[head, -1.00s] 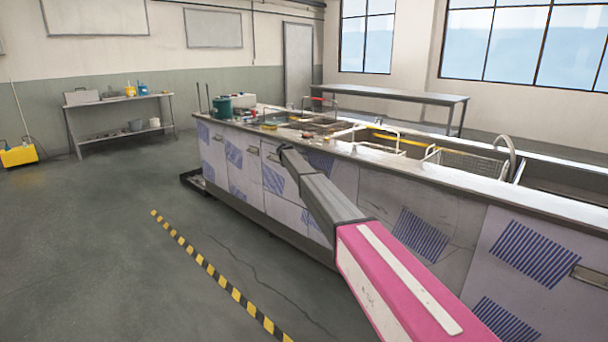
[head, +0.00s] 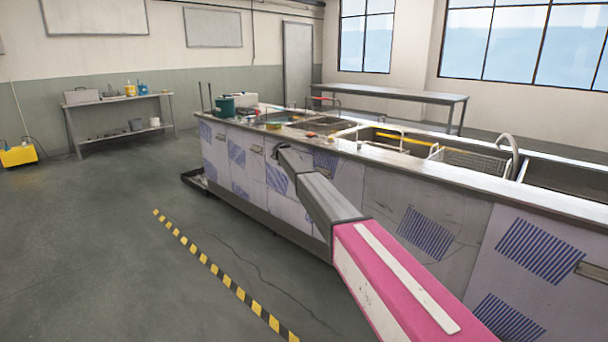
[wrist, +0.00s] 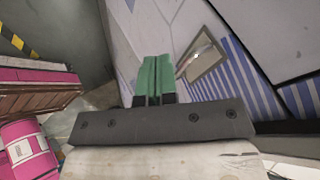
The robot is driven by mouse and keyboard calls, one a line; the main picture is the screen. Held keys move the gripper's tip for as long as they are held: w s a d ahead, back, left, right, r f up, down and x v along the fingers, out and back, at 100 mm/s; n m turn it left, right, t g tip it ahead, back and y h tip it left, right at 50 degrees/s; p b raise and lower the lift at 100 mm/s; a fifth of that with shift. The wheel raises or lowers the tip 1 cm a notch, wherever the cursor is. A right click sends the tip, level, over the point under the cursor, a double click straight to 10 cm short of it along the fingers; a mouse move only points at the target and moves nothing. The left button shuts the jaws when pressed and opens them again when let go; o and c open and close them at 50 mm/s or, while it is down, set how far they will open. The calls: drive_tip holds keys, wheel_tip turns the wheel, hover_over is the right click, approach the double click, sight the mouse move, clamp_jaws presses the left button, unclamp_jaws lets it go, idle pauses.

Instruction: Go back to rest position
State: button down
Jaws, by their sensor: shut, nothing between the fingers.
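My gripper (wrist: 154,80) shows in the wrist view with its two green fingers shut together and nothing between them. It points at the front panels of the sink counter, close to a recessed handle (wrist: 203,57) and blue stripes. In the head view my pink and grey arm reaches forward along the front of the counter (head: 400,215); its far end is beside the panels, below the countertop edge. The fingers cannot be made out in the head view.
The long counter holds sinks, a wire basket (head: 470,163) and a green pot (head: 224,106). A metal table (head: 390,94) stands behind it. The floor left of the yellow-black strip (head: 215,270) is clear.

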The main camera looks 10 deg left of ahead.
drive_tip(key=a+r, duration=0.5)
drive_tip(key=r, duration=0.1)
drive_tip(key=s+d+f+n+g+y, duration=0.1)
drive_tip(key=s+d+f+n, duration=0.35)
drive_tip(key=s+d, duration=0.55)
drive_tip(key=s+d+f+n+g+y, duration=0.1)
drive_tip(key=s+d+f+n, duration=0.2)
drive_tip(key=s+d+f, duration=0.55)
drive_tip(key=s+d+f+n+y, duration=0.2)
drive_tip(key=s+d+f+n, duration=0.15)
drive_tip(key=s+d, duration=0.85)
drive_tip(key=s+d+f+n+y, duration=0.1)
drive_tip(key=s+d+n, duration=0.2)
drive_tip(key=s, duration=0.9)
drive_tip(key=s+d+f+n+y, duration=0.1)
drive_tip(key=s+d+n, duration=0.2)
drive_tip(key=s, duration=0.9)
drive_tip(key=s+d+f+n+g+y, duration=0.1)
drive_tip(key=s+d+n, duration=0.3)
drive_tip(key=s, duration=0.8)
drive_tip(key=shift+f+n, duration=0.4)
drive_tip(key=shift+f, duration=0.1)
drive_tip(key=shift+s, duration=0.1)
